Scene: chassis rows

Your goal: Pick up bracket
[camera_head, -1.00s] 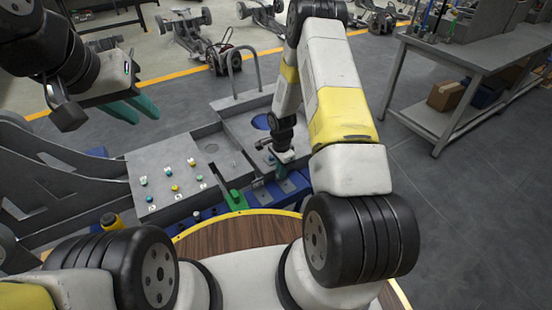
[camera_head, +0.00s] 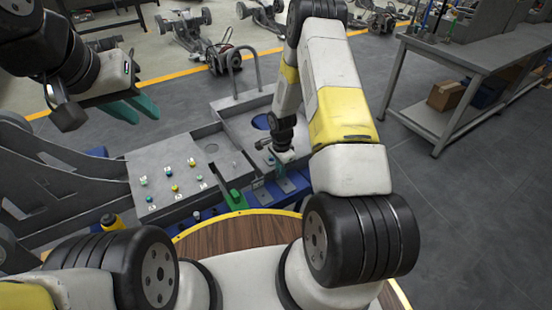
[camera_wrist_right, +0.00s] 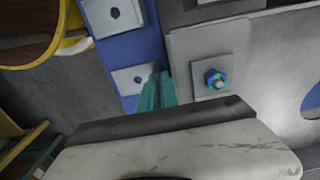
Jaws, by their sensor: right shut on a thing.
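My right gripper (camera_head: 281,169) points down at the blue bin (camera_head: 270,195) beside the grey station. In the right wrist view its teal fingers (camera_wrist_right: 157,92) are shut on the edge of a grey bracket (camera_wrist_right: 131,78) with a dark hole. The bracket is still over the blue surface, and I cannot tell whether it is clear of it. Another holed bracket (camera_wrist_right: 113,14) lies further along the same blue strip. My left gripper (camera_head: 133,109) hangs at upper left, away from the brackets, its teal fingers apart and empty.
The grey station (camera_head: 165,180) carries several small coloured fasteners. A fastener (camera_wrist_right: 215,78) also stands on a grey plate close to the right fingers. A green part (camera_head: 236,199) sits next to the blue bin. A metal bench (camera_head: 480,60) stands at right.

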